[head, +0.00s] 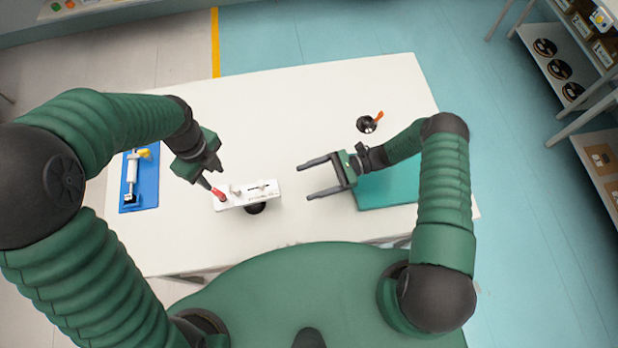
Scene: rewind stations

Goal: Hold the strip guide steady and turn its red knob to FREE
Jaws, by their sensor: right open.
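The white strip guide (262,190) stands near the front edge of the white table, on a round black base. Its red knob (219,195) is at its left end. A small pale part rises beside the knob. The knob's setting and the labels are too small to read. My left gripper (210,186) points down at the red knob, its fingertips at or against it. Its fingers overlap in this view, so I cannot tell whether they grip the knob. My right gripper (306,182) is open and empty to the right of the guide, its two fingers pointing left towards it.
A blue tray (128,206) with a white and yellow device lies at the table's left. A teal mat (398,188) lies under my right forearm. A black round item with an orange handle (368,124) stands behind. The table's back middle is clear.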

